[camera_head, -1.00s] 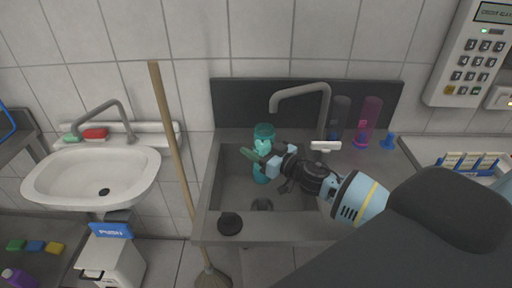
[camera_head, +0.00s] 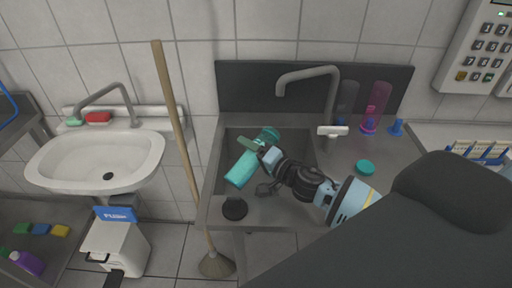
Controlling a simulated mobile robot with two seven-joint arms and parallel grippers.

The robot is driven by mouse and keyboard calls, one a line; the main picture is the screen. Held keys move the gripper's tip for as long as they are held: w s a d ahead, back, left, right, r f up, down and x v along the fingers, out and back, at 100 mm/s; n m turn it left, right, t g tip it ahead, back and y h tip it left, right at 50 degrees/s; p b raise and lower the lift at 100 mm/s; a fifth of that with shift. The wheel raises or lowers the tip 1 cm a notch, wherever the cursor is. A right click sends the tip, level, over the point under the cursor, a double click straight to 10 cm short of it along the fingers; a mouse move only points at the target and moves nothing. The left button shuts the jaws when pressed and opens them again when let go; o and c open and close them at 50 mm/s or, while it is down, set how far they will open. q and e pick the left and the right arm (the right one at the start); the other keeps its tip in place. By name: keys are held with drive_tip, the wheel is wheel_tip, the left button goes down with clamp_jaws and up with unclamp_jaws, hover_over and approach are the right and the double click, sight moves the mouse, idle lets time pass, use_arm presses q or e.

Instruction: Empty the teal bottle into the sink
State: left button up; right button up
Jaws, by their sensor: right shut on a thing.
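The teal bottle (camera_head: 242,169) is tilted steeply over the basin of the grey sink (camera_head: 212,208). One end points to the lower left and the other to the upper right. My right gripper (camera_head: 257,147) is shut on the teal bottle near its middle and hides part of it. A round teal cap (camera_head: 365,167) lies on the counter right of the basin. I cannot tell whether liquid is flowing out. My left gripper is not in view.
The grey faucet (camera_head: 308,73) arches behind the basin. A black round stopper (camera_head: 234,209) sits at the basin's front. Pink and dark cylinders stand at the back right. A broom (camera_head: 178,130) leans left of the sink, beside a white washbasin (camera_head: 60,180).

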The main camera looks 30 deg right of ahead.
drive_tip(key=shift+s+a+r+m, duration=0.2)
drive_tip(key=shift+a+r+m, duration=0.4)
drive_tip(key=shift+m, duration=0.4)
drive_tip(key=shift+s+a+r+m+p, duration=0.2)
drive_tip(key=shift+a+m+p, duration=0.3)
drive_tip(key=shift+m, duration=0.4)
drive_tip(key=shift+r+m, duration=0.35)
drive_tip(key=shift+m, duration=0.45)
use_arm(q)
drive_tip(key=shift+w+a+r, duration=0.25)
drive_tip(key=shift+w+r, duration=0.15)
use_arm(e)
drive_tip(key=shift+w+d+r+m, duration=0.1)
drive_tip(key=shift+d+r+m, duration=0.1)
drive_tip(key=shift+r+m, duration=0.75)
drive_tip(key=shift+w+d+r+m, duration=0.15)
drive_tip(key=shift+r+m, duration=0.4)
drive_tip(key=shift+m, duration=0.7)
drive_tip(key=shift+s, duration=0.1)
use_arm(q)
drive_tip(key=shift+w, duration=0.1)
use_arm(e)
drive_tip(key=shift+s, duration=0.1)
